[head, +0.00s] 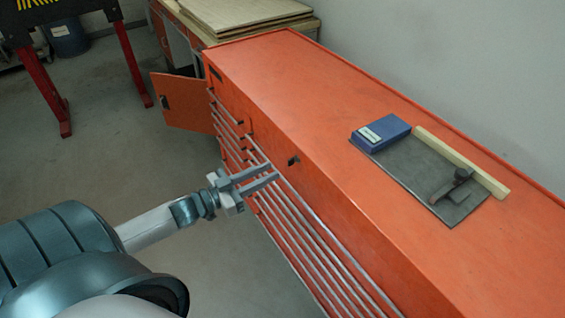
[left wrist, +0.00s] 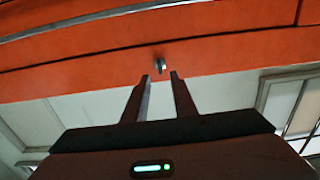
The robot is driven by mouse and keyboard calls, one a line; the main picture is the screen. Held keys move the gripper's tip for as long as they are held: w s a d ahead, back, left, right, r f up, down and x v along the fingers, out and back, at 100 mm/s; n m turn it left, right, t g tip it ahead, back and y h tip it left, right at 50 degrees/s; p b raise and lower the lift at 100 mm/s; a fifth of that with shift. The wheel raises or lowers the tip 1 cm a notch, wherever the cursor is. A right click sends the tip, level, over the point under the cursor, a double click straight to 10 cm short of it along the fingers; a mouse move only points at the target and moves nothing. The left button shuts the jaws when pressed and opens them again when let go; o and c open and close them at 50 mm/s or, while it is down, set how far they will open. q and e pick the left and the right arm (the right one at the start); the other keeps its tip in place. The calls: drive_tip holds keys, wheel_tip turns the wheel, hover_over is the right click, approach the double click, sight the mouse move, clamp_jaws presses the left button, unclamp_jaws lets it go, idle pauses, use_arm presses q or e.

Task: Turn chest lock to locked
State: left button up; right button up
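The orange tool chest (head: 350,150) runs diagonally through the head view. Its lock (head: 293,160) is a small dark fitting on the front face, near the top edge and above the drawer rails. In the left wrist view the lock (left wrist: 160,65) shows as a small metal piece on the orange face, just beyond the fingertips. My left gripper (head: 273,171) is open and empty, its fingers pointing at the chest front close to the lock. In the left wrist view its two fingertips (left wrist: 160,76) are apart, with the lock lined up between them. My right gripper is out of view.
On the chest top lie a blue box (head: 381,133), a grey plate (head: 405,170) with a dark tool (head: 452,186), and a wooden strip (head: 462,162). An orange door (head: 183,102) stands open at the far end. Long metal rails (head: 300,235) cross the drawer fronts.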

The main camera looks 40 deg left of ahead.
sight(288, 163)
use_arm(q)
drive_tip(key=shift+p+x, duration=0.7)
drive_tip(key=shift+x, duration=2.35)
clamp_jaws()
